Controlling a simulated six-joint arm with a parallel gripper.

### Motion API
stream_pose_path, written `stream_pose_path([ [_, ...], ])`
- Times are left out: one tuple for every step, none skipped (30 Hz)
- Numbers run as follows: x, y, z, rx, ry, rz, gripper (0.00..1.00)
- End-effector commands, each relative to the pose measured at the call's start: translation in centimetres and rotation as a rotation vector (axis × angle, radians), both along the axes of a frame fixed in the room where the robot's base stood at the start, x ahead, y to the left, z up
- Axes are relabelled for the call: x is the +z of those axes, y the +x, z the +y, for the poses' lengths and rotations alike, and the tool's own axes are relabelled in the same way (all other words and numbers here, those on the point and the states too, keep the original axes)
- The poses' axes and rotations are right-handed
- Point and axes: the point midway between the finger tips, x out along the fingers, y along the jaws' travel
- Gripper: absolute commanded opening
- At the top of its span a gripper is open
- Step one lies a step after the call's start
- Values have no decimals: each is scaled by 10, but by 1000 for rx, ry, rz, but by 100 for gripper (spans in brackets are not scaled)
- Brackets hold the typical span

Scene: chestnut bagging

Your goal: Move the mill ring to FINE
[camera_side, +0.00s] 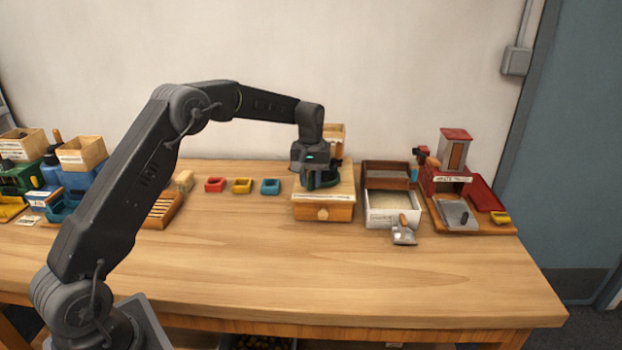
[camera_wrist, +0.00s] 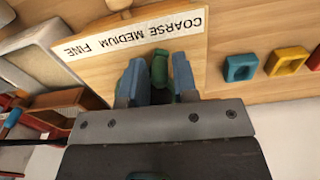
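The mill (camera_side: 322,211) is a wooden box with a front drawer and knob, right of the table's middle. Its label plate (camera_wrist: 135,37) reads COARSE, MEDIUM, FINE and looks upside down in the wrist view. A green part (camera_wrist: 160,69), apparently the mill ring's tab, stands near the plate's COARSE and MEDIUM words. My gripper (camera_wrist: 159,76) is down at the mill top, its two blue-grey fingers on either side of the green part. Whether they press on it is unclear. In the side view my gripper (camera_side: 318,182) hides most of the ring.
Red, yellow and blue small trays (camera_side: 242,186) stand left of the mill. A white-fronted box (camera_side: 392,211) with a scoop (camera_side: 404,232) and a red station (camera_side: 455,190) stand to the right. A pale wooden hopper (camera_side: 334,133) rises behind my gripper. The front table is clear.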

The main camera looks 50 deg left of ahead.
Motion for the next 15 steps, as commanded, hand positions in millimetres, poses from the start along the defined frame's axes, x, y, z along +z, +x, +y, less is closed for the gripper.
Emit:
stream_pose_path([
  [0, 0, 0, 0, 0, 0, 22],
  [0, 0, 0, 0, 0, 0, 19],
  [0, 0, 0, 0, 0, 0, 16],
  [0, 0, 0, 0, 0, 0, 13],
  [0, 0, 0, 0, 0, 0, 10],
  [0, 0, 0, 0, 0, 0, 6],
  [0, 0, 0, 0, 0, 0, 3],
  [0, 0, 0, 0, 0, 0, 0],
  [0, 0, 0, 0, 0, 0, 0],
  [0, 0, 0, 0, 0, 0, 0],
  [0, 0, 0, 0, 0, 0, 0],
  [0, 0, 0, 0, 0, 0, 0],
  [0, 0, 0, 0, 0, 0, 0],
  [0, 0, 0, 0, 0, 0, 0],
  [0, 0, 0, 0, 0, 0, 0],
])
